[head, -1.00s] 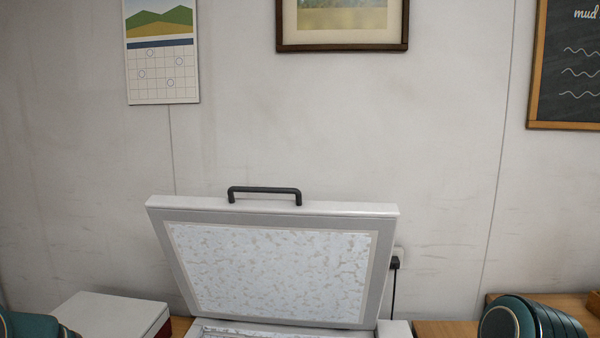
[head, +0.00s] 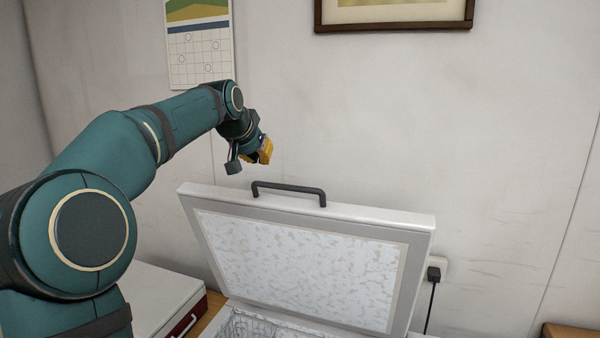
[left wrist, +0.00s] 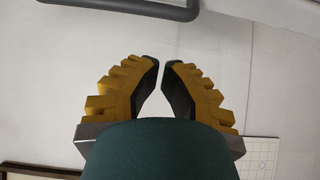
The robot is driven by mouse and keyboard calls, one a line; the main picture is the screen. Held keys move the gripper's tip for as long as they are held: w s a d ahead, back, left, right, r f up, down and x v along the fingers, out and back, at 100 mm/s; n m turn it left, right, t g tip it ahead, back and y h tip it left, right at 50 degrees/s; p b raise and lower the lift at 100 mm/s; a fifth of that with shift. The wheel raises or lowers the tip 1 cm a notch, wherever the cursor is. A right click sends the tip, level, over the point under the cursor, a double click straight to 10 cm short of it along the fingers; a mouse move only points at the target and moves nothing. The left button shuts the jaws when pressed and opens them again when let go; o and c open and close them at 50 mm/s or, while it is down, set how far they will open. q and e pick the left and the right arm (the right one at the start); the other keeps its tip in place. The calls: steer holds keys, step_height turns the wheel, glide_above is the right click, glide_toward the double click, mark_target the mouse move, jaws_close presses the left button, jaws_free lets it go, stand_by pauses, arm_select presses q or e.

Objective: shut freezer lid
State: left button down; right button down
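The freezer lid (head: 300,262) stands raised and tilted back, its frosted inner panel facing me in the head view. A dark handle (head: 290,190) sits on its top edge; the handle also shows at the top of the left wrist view (left wrist: 150,8). My left gripper (head: 264,152) is above and behind the lid's left part, up and left of the handle, not touching it. In the left wrist view its yellow fingers (left wrist: 162,75) are apart with nothing between them. Part of the freezer's frosted inside (head: 250,325) shows below the lid. My right gripper is out of view.
A white-topped box with a red front (head: 165,300) stands left of the freezer. The wall behind carries a calendar (head: 200,45), a framed picture (head: 395,14) and a socket with a plugged cord (head: 433,274). A wooden surface (head: 562,332) shows at bottom right.

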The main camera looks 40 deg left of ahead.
arm_select(q)
glide_above(268, 193)
steer(key=w, duration=0.1)
step_height(268, 193, down, 6)
steer(key=shift+a+f+p, duration=0.1)
steer(key=shift+f+p, duration=0.15)
steer(key=shift+p, duration=0.15)
steer(key=shift+s+f, duration=0.25)
steer(key=shift+s, duration=0.35)
steer(key=shift+s+d+f, duration=0.1)
steer(key=shift+s+d, duration=0.2)
steer(key=shift+s, duration=0.3)
steer(key=shift+s+d, duration=0.3)
steer(key=shift+s, duration=0.3)
steer(key=shift+b, duration=0.3)
